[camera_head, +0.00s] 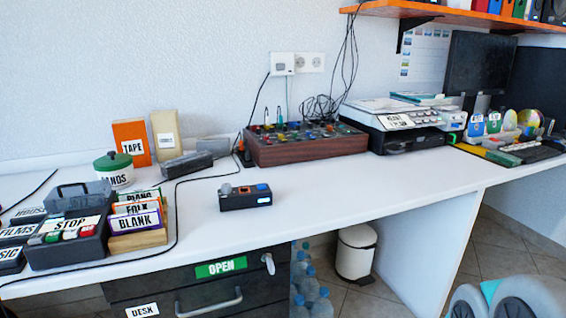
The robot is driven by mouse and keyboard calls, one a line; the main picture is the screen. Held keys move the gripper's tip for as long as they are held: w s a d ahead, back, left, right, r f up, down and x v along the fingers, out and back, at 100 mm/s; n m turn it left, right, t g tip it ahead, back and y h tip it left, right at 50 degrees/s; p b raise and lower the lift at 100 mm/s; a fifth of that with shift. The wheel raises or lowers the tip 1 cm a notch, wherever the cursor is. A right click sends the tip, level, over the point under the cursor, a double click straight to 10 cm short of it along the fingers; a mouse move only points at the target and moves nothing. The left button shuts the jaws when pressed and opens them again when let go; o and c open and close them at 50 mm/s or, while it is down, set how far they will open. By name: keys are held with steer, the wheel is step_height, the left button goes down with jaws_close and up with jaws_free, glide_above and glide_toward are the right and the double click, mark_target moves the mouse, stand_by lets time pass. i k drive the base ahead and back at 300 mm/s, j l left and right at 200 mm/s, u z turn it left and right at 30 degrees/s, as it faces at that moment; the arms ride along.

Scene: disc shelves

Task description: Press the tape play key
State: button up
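A dark tape machine (38,258) with a carry handle sits at the left of the white desk. It bears a white STOP label (70,226) and a row of small coloured keys (70,235) along its front, green, white and red. I cannot read which key is the play key. A small dark device (232,201) with a blue and an orange button lies mid-desk; its lettering is too small to read. My gripper is not in view.
A wooden holder of cards (140,241) stands right of the tape machine, with black labelled boxes (12,257) to its left. Behind are an orange TAPE box (131,143), a green-lidded pot (114,170) and a mixer (308,148).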

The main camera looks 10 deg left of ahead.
mark_target(54, 236)
steer(key=u, duration=1.95)
